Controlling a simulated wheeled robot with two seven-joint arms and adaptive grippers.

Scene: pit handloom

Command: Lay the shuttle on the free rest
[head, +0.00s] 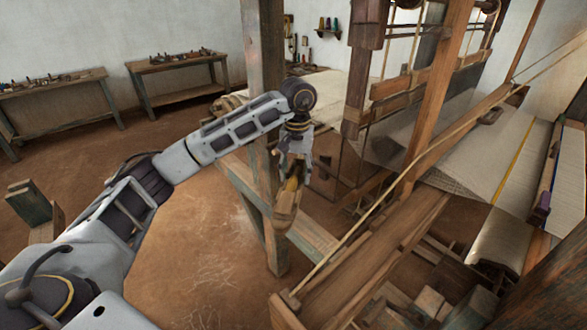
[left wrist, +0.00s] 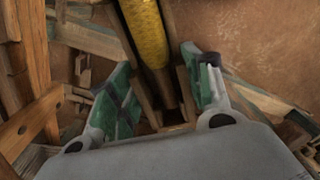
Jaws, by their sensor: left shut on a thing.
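My left gripper (head: 292,178) points down and is shut on the shuttle (head: 285,209), a brown wooden boat shape with yellow thread. The shuttle hangs in the air in front of the wooden post and bench-like beam, left of the loom. In the left wrist view, the shuttle's yellow bobbin (left wrist: 148,32) lies between the two green-padded fingers, with the wooden walls beside it. I cannot tell for sure which part is the free rest. My right gripper is not in view.
The loom's diagonal wooden beam (head: 372,252) and upright posts (head: 265,75) stand close to my left gripper. Work tables (head: 55,92) line the back wall. Open floor lies at left.

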